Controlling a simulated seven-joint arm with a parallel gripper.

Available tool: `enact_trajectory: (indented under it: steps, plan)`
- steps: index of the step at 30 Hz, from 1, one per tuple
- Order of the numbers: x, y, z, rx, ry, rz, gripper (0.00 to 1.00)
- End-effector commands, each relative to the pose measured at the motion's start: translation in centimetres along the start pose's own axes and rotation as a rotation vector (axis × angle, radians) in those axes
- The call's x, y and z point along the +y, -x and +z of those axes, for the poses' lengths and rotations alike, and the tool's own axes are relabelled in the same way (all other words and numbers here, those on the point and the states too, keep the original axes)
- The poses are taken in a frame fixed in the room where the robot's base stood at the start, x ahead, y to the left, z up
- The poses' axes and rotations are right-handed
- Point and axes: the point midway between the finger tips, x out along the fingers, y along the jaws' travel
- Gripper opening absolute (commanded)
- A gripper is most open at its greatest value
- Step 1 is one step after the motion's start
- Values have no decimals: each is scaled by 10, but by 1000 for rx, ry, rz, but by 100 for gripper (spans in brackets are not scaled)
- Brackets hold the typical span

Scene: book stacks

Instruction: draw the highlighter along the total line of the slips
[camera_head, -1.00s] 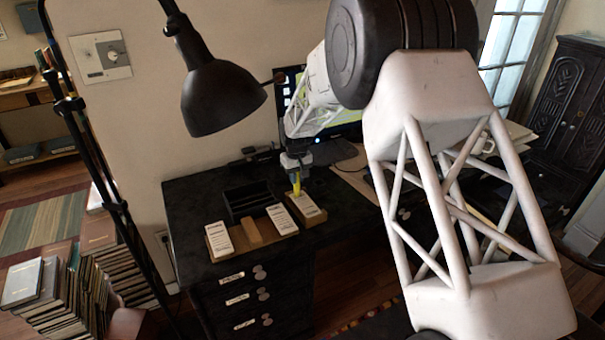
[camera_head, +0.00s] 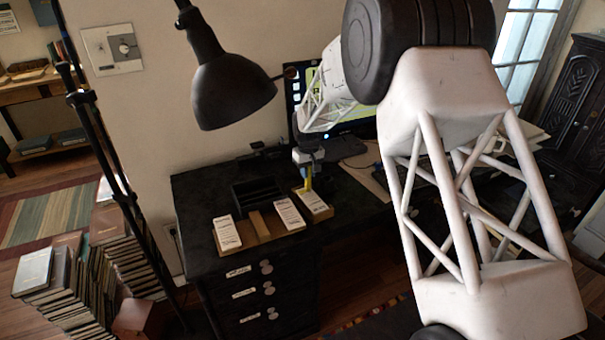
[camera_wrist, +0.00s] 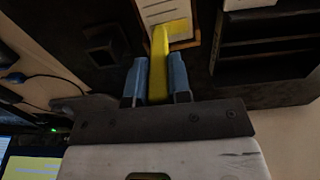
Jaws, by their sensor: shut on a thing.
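My gripper (camera_head: 307,163) is shut on a yellow highlighter (camera_head: 308,184), which points down at the right slip (camera_head: 315,202). In the wrist view the blue fingers of my gripper (camera_wrist: 157,82) hold the highlighter (camera_wrist: 158,68) from both sides. Its far end lies over the printed slip (camera_wrist: 158,12), and a yellow band shows on the slip beside it. Whether the tip touches the paper cannot be told. The middle slip (camera_head: 289,214) and the left slip (camera_head: 227,233) lie on wooden bases on the black desk, with no yellow visible on them.
A black compartment tray (camera_head: 254,194) stands behind the slips; it also shows close by in the wrist view (camera_wrist: 262,47). A black lamp (camera_head: 228,90) hangs at the upper left. A monitor (camera_head: 355,127) stands behind my gripper. Book stacks (camera_head: 75,265) stand left of the desk.

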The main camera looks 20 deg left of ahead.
Motion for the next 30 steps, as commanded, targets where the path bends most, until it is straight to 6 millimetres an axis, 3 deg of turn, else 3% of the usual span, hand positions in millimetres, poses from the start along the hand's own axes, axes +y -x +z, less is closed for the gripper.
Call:
enact_trajectory:
  steps: [9, 11, 13, 30]
  plan:
    - [29, -2, -1, 0, -1, 0, 0]
    - [27, 3, -1, 1, 0, 0, 0]
    - [27, 24, -2, 4, 0, 1, 0]
    - [27, 72, -1, 1, 0, 0, 0]
